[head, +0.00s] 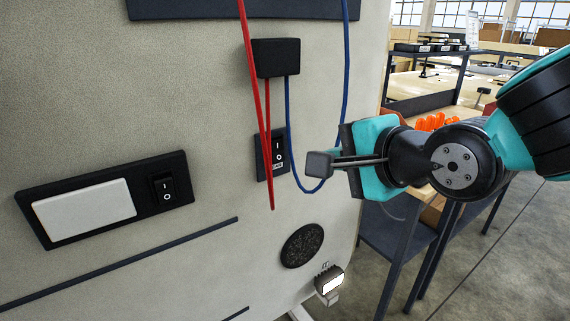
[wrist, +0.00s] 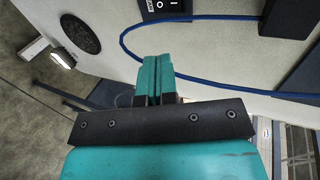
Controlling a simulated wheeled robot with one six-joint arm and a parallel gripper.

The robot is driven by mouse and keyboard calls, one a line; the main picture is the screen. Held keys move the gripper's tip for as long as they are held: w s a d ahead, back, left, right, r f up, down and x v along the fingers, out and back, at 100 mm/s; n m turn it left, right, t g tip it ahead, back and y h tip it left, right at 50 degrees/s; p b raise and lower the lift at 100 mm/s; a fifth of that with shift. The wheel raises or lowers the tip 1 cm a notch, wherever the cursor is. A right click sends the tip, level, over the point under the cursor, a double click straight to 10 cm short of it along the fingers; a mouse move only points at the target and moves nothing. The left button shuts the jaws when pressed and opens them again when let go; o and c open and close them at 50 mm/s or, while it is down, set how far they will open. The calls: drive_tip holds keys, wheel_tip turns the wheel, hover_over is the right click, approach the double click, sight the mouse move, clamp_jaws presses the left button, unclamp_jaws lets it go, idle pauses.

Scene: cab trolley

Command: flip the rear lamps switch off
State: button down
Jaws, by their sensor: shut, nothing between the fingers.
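A black rocker switch (head: 278,150) marked I and O sits in a dark plate on the beige panel. Its small label is partly hidden by a red cable and I cannot read it fully. In the wrist view the switch (wrist: 165,6) is cut off by the top edge. A second black switch (head: 164,188) sits lower left beside a blank white plate. I cannot tell which way either rocker is pressed. My gripper (head: 320,164) is shut and empty, right of the labelled switch and apart from it. Its teal fingertips (wrist: 155,68) show together in the wrist view.
A blue cable (head: 299,184) loops between my gripper and the labelled switch. A round speaker grille (head: 302,246) and a lit lamp (head: 331,282) are below. Shelving (head: 430,100) stands behind at right.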

sight(280, 156)
drive_tip(key=p+x, duration=0.3)
drive_tip(key=x, duration=1.1)
drive_tip(key=shift+a, duration=0.1)
drive_tip(key=shift+f, duration=0.1)
drive_tip(key=f+b, duration=0.1)
drive_tip(key=b, duration=0.1)
drive_tip(key=shift+w+a+b, duration=0.1)
drive_tip(key=shift+w+b, duration=0.05)
drive_tip(key=shift+b, duration=0.25)
drive_tip(key=shift+r+t+y, duration=0.3)
drive_tip(key=shift+r, duration=0.15)
